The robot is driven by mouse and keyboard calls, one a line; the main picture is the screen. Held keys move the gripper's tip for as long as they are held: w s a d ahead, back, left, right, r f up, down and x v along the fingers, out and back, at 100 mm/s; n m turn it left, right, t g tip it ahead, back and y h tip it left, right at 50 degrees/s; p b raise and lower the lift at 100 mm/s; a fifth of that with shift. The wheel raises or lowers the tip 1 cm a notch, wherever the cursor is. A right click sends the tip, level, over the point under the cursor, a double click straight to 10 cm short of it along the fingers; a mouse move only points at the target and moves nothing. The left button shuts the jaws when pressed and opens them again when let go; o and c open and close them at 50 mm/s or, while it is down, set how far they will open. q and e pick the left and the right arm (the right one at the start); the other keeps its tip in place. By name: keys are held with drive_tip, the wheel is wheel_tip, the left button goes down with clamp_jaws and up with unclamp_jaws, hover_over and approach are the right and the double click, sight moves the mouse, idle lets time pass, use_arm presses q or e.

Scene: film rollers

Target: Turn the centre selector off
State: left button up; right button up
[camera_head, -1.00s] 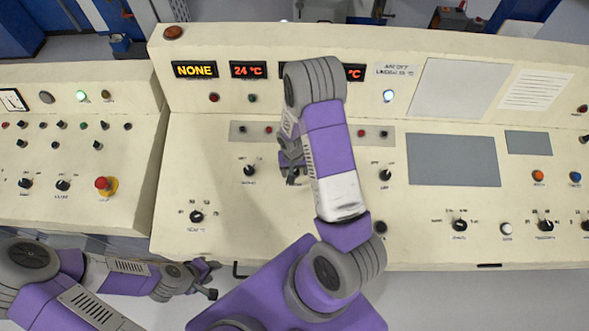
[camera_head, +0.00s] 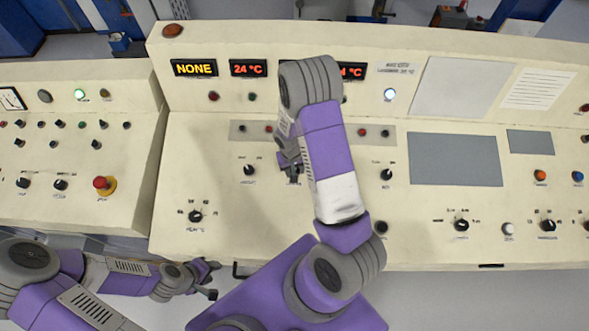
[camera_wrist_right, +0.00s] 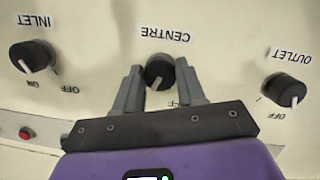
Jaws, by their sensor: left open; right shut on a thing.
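The centre selector (camera_wrist_right: 160,72) is a round black knob under the label CENTRE, upside down in the right wrist view. Its white mark points down and slightly left; a partly hidden OFF label lies below right of it. My right gripper (camera_wrist_right: 160,84) has one finger on each side of the knob and is shut on it. In the head view the right gripper (camera_head: 288,164) is low over the panel, and my arm and fingers hide most of the knob. My left gripper (camera_head: 213,279) is open and empty, off the console's front edge.
The inlet selector (camera_wrist_right: 30,56) and outlet selector (camera_wrist_right: 287,90) flank the centre one. A red button (camera_wrist_right: 25,133) is near the gripper. The console (camera_head: 222,150) carries several other knobs, lamps and displays, including NONE (camera_head: 194,68). A side console (camera_head: 75,175) stands left.

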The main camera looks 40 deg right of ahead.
drive_tip(key=n+h+b, duration=0.1)
drive_tip(key=n+b, duration=0.1)
drive_tip(key=n, duration=0.3)
drive_tip(key=shift+a, duration=0.1)
drive_tip(key=shift+n+h+b, duration=0.7)
drive_tip(key=shift+n+b, duration=0.6)
drive_tip(key=shift+n, duration=1.1)
drive_tip(key=o, duration=1.1)
drive_tip(key=shift+c, duration=0.2)
drive_tip(key=v, duration=0.7)
drive_tip(key=shift+r+p, duration=0.3)
drive_tip(key=shift+p, duration=0.05)
drive_tip(key=shift+a, duration=0.1)
